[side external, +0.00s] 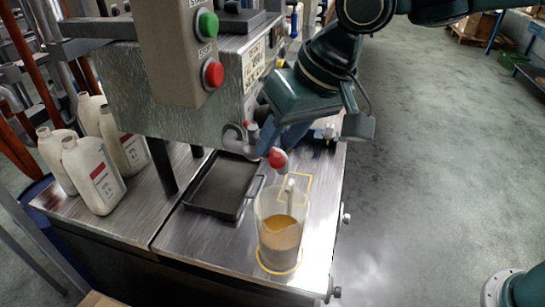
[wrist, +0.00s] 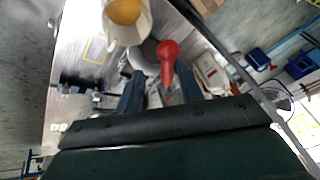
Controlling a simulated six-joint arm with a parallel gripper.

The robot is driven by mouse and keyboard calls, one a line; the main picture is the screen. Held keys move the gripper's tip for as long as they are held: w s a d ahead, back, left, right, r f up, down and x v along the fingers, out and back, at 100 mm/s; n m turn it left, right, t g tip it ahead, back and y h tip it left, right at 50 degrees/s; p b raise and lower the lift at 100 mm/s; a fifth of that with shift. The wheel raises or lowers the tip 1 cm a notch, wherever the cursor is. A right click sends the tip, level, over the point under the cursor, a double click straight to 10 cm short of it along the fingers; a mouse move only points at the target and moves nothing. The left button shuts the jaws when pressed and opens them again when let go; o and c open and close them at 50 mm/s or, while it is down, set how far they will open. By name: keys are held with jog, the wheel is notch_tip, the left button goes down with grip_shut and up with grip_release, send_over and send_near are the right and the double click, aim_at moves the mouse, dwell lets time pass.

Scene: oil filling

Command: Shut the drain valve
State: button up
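The drain valve's red handle (side external: 278,157) shows just past my gripper's fingertips (side external: 264,142) in the side view, below the front of the machine. In the wrist view the red handle (wrist: 167,58) lies between my two blue fingers (wrist: 161,88), with room visible on both sides, so my gripper looks open around it. The grey valve body (side external: 235,137) is partly hidden behind my gripper. A clear jug (side external: 281,232) with amber oil in its lower part stands below and in front of the valve, on a yellow ring; it also shows in the wrist view (wrist: 128,22).
A black tray (side external: 222,188) lies left of the jug. Several white bottles (side external: 93,175) stand at the far left. A control box (side external: 178,50) with a green and a red button hangs above. A yellow outline (side external: 308,180) marks bare bench behind the jug.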

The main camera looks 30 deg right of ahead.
jog(key=s+d+r+n+g+y, duration=0.1)
jog(key=d+r+n, duration=0.25)
jog(key=r, duration=0.25)
jog(key=d+r+n+g+y, duration=0.1)
jog(key=d+r+n, duration=0.1)
jog(key=d+r, duration=0.4)
jog(key=s+d+f+m+t+h, duration=0.2)
jog(key=s+d+f+m, duration=0.2)
jog(key=s+d, duration=0.6)
jog(key=shift+d+f+t, duration=0.3)
jog(key=shift+d+f, duration=0.25)
jog(key=shift+d, duration=0.15)
dwell(0.9)
